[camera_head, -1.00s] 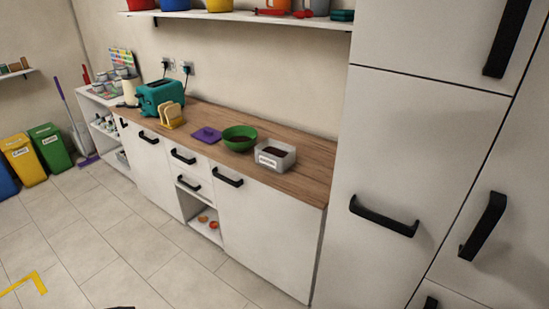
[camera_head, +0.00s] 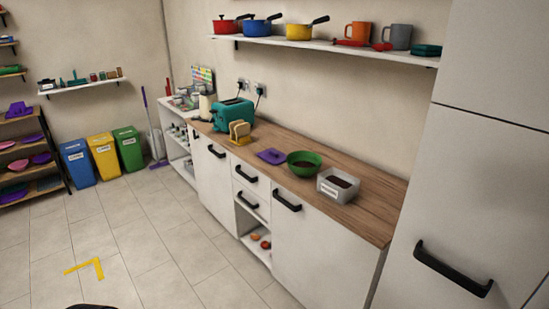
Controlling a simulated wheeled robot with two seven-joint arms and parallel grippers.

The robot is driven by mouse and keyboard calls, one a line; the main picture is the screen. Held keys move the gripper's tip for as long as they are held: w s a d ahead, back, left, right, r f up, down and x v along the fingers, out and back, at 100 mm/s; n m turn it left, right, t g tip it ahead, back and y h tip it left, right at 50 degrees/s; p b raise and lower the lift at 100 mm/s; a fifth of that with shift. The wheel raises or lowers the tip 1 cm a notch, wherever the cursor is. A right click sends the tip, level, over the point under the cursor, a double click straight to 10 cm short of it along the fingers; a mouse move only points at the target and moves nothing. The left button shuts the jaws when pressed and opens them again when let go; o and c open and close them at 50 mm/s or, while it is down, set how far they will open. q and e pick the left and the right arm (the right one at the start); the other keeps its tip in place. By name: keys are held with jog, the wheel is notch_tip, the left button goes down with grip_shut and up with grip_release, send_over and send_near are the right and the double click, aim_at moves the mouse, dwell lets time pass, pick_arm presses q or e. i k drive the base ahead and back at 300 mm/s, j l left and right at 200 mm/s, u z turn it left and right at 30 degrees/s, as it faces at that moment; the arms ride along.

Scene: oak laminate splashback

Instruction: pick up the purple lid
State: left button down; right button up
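The purple lid (camera_head: 271,156) lies flat on the wooden countertop (camera_head: 330,163). It is between the yellow rack of toast (camera_head: 240,133) on its left and the green bowl (camera_head: 304,164) on its right, apart from both. Neither of my grippers is in view. A small dark shape at the bottom edge is too cut off to identify.
A teal toaster (camera_head: 233,114) stands behind the toast rack. A labelled container (camera_head: 338,185) stands right of the bowl. A wall shelf (camera_head: 330,46) with pots and mugs hangs above. Tall white cabinet (camera_head: 465,200) at right. The tiled floor in front is mostly clear.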

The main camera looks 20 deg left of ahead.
aim_at(273, 156)
jog(key=i+j+u, duration=0.3)
jog(key=u, duration=0.15)
jog(key=i+j+u, duration=0.25)
jog(key=u, duration=0.2)
jog(key=i+u, duration=0.45)
jog(key=i+z, duration=0.2)
jog(key=z, duration=0.15)
jog(key=i+z, duration=0.45)
jog(key=z, duration=0.3)
jog(key=i+l+z, duration=0.1)
jog(key=i+z, duration=0.15)
jog(key=z, duration=0.15)
jog(key=i+z, duration=0.4)
jog(key=i+j+z, duration=0.1)
jog(key=z, duration=0.3)
jog(key=i, duration=0.1)
